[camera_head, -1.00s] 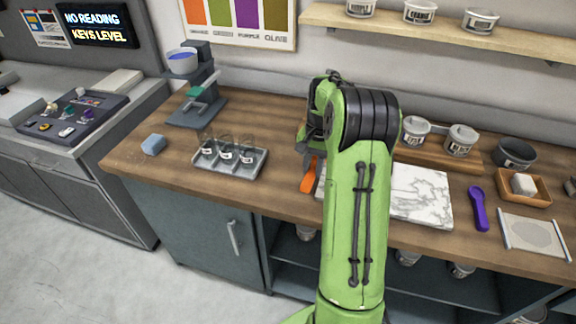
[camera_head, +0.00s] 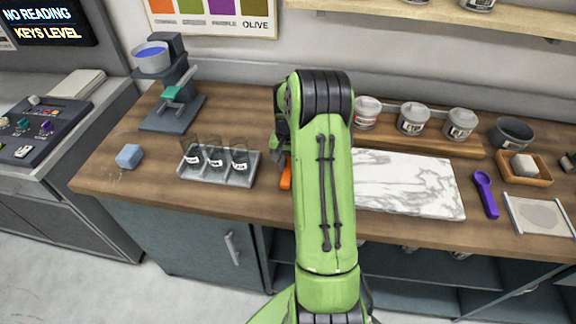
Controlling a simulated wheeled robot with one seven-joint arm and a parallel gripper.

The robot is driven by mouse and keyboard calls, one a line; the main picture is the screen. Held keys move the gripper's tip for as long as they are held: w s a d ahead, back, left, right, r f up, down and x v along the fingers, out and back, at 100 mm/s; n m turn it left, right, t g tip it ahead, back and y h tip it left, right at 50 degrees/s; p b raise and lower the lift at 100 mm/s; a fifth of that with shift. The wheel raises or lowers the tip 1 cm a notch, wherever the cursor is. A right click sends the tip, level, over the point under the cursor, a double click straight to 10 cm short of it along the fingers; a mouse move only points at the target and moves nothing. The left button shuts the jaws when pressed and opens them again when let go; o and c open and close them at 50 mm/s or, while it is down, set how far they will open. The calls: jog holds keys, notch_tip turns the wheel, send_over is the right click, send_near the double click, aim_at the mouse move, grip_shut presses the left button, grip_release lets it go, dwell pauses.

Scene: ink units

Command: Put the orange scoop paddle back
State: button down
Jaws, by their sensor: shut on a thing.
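The orange scoop paddle (camera_head: 286,174) shows only as a narrow orange strip just left of my green arm, right of the grey tray. The rest of it is hidden behind the arm. My gripper (camera_head: 281,142) is mostly hidden by my own arm. Only a dark part of it shows, directly above the orange strip. It is shut on the orange scoop paddle. I cannot tell whether the paddle touches the counter. A purple scoop paddle (camera_head: 485,193) lies at the right, beside the marble slab.
A grey tray (camera_head: 246,178) with several clear labelled cups is close left of the gripper. The marble slab (camera_head: 410,184) is right of the arm, with jars on a wooden board (camera_head: 392,137) behind. A blue block (camera_head: 129,156) and a dispenser stand (camera_head: 172,119) are farther left.

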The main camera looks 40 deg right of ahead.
jog(key=shift+f, duration=0.5)
jog(key=shift+s+r, duration=0.1)
jog(key=c, duration=0.9)
grip_release()
